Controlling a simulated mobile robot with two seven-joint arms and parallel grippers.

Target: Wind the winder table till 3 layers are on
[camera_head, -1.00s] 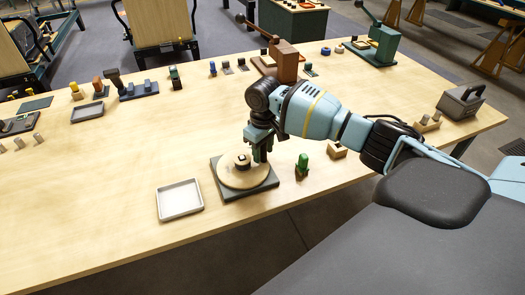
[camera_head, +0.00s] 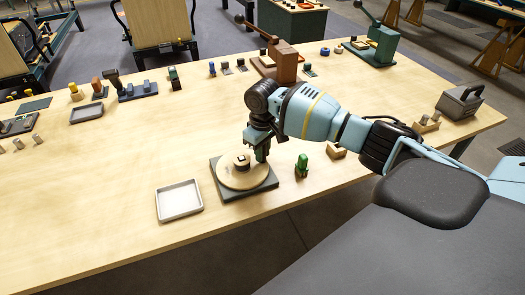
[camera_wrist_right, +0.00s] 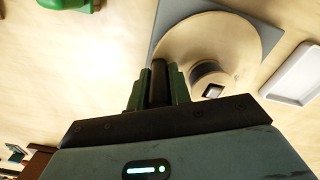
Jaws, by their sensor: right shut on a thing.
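The winder table (camera_head: 228,180) is a round pale wooden disc on a dark grey-green square base near the table's front edge. A short hub (camera_head: 242,160) with a dark square top stands at its middle; it also shows in the wrist view (camera_wrist_right: 208,76). I cannot make out how many layers are on it. My right gripper (camera_head: 262,154) is over the far right part of the disc. In the wrist view, its fingers are shut on a dark upright handle (camera_wrist_right: 158,78) at the disc's edge. The handle's lower end is hidden. My left gripper is not in view.
A white tray (camera_head: 161,206) lies left of the winder base. A green piece (camera_head: 302,163) and a wooden block (camera_head: 336,151) stand to its right. A brown lever press (camera_head: 286,62) stands behind my right arm.

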